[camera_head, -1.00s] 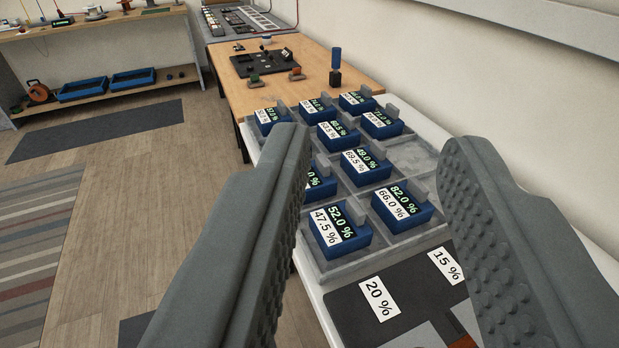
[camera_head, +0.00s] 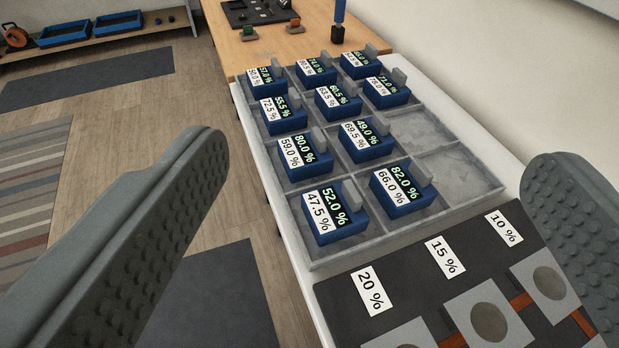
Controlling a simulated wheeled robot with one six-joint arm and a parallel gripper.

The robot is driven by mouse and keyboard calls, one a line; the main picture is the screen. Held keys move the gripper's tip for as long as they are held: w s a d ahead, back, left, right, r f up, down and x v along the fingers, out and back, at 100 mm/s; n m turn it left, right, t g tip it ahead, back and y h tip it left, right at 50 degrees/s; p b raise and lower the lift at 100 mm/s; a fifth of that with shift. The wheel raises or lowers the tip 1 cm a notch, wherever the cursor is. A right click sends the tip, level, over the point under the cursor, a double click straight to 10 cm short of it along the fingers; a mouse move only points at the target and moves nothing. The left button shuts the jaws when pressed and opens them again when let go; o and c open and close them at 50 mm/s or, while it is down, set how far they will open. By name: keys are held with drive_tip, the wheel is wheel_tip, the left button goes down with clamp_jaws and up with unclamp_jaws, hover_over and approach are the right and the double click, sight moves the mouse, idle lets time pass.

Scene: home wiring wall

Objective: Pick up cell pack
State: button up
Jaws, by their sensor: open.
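Several blue cell packs sit in the compartments of a grey divided tray, each with a grey tab and two percentage labels. The nearest left pack (camera_head: 335,217) reads 52.0 % and 47.5 %. The pack to its right (camera_head: 402,191) reads 82.0 % and 66.0 %. Behind them are packs reading 80.0 % and 59.0 % (camera_head: 304,158) and 49.0 % and 69.5 % (camera_head: 366,143). My gripper (camera_head: 375,185) is open and empty, its two padded fingers wide apart at the left and right of the view. No finger visibly touches a pack.
The grey tray (camera_head: 462,187) has empty compartments on its right side. In front lies a dark board (camera_head: 400,283) with 20 %, 15 % and 10 % labels and grey round-marked pads. A wooden table (camera_head: 235,55) stands behind, and a wall runs along the right.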

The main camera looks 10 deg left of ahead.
drive_tip(key=w+a+f+n+g+y, duration=0.1)
drive_tip(key=w+f+g, duration=0.2)
drive_tip(key=w, duration=0.4)
drive_tip(key=w+f+n+g, duration=0.1)
drive_tip(key=w+f+g, duration=0.2)
drive_tip(key=w, duration=0.4)
drive_tip(key=n+g+y, duration=0.1)
drive_tip(key=n+g, duration=0.2)
drive_tip(key=g, duration=0.3)
approach(305, 149)
drive_tip(key=x, duration=0.5)
drive_tip(key=shift+a, duration=0.1)
drive_tip(key=shift+x, duration=2.65)
drive_tip(key=shift+t, duration=0.3)
drive_tip(key=c, duration=0.9)
drive_tip(key=shift+r, duration=5.1)
